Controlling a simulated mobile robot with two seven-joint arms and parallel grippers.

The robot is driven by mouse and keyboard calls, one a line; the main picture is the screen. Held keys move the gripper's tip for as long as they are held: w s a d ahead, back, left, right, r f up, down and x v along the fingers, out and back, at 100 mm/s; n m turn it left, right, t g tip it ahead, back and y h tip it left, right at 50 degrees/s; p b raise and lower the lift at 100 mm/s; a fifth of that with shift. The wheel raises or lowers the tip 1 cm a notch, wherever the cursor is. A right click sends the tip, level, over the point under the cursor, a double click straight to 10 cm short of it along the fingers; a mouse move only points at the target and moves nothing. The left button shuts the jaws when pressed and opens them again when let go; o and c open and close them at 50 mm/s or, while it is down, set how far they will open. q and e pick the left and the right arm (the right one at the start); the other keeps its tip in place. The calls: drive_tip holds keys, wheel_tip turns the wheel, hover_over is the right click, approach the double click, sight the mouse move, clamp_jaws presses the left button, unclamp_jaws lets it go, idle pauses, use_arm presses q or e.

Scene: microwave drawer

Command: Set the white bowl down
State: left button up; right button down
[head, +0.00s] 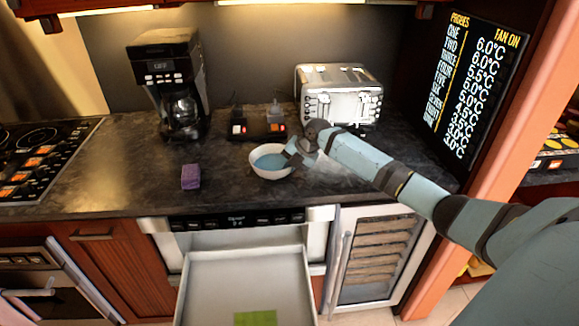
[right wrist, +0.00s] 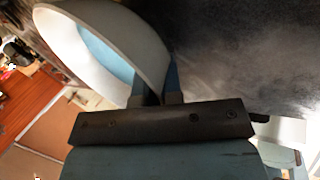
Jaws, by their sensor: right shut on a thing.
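The white bowl (head: 270,161) with a blue inside is at the counter's front part, above the open drawer, in the head view. It looks upright there, on or just above the dark counter (head: 225,185); I cannot tell if it touches. My right gripper (head: 293,155) is shut on the bowl's right rim. In the right wrist view the bowl (right wrist: 105,45) fills the upper left, its wall between the fingers of the right gripper (right wrist: 158,90). My left gripper is not in view.
A purple sponge (head: 190,177) lies left of the bowl. A coffee maker (head: 170,85) and a toaster (head: 338,95) stand at the back. The open drawer (head: 245,280) below holds a green square (head: 255,318). A cooktop (head: 40,155) is at left.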

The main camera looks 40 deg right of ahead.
drive_tip(key=shift+r, duration=0.1)
drive_tip(key=c, duration=1.3)
unclamp_jaws()
drive_tip(key=shift+o, duration=0.2)
drive_tip(key=v, duration=1.2)
drive_tip(key=shift+b, duration=0.35)
drive_tip(key=shift+a, duration=0.1)
